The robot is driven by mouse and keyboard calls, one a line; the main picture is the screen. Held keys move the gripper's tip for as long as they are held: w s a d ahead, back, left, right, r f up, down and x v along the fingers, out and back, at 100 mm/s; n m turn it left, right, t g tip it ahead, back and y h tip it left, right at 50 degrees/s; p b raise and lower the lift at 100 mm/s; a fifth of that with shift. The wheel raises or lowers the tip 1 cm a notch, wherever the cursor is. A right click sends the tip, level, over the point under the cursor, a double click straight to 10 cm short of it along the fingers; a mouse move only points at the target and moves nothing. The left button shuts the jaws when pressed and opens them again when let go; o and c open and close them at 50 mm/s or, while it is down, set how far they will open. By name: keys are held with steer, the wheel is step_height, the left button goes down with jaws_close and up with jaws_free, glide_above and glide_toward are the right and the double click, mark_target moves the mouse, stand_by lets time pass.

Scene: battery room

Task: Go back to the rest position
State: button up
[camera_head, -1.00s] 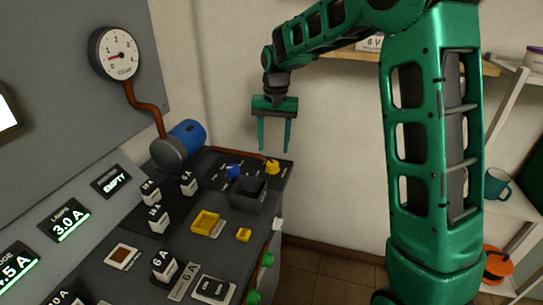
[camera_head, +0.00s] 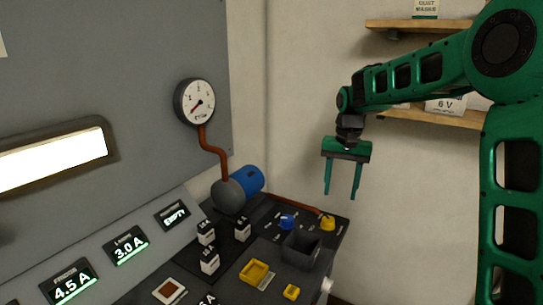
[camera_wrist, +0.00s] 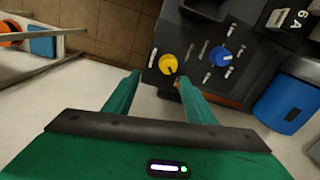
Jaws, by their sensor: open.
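My gripper (camera_head: 342,180) hangs in the air in the head view, fingers pointing down, above the far right end of the dark bench (camera_head: 225,262). It is open and nothing shows between its fingers. In the wrist view its two green fingers (camera_wrist: 158,88) stand apart, with the bench's yellow knob (camera_wrist: 168,63) and blue knob (camera_wrist: 221,56) beyond them. The yellow knob (camera_head: 327,222) and blue knob (camera_head: 287,221) also show below the gripper in the head view.
A pressure gauge (camera_head: 196,102) and a blue cylinder (camera_head: 247,179) stand left of the gripper. A dark bin (camera_head: 300,251), a yellow tray (camera_head: 255,272) and several labelled blocks (camera_head: 209,260) are on the bench. Wall shelves (camera_head: 432,118) are behind my arm. Plain wall lies behind the gripper.

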steer(key=s+d+r, duration=0.2)
steer(key=s+d, duration=0.6)
steer(key=s, duration=0.2)
steer(key=s+d+f, duration=0.2)
steer(key=s, duration=0.7)
steer(key=s+d+f, duration=0.2)
steer(key=s, duration=0.7)
steer(key=s+d+f+m, duration=0.1)
steer(key=s+d+f, duration=0.1)
steer(key=s, duration=0.8)
steer(key=shift+d, duration=0.2)
steer(key=shift+w, duration=0.1)
steer(key=shift+w+f, duration=0.25)
steer(key=shift+w, duration=0.25)
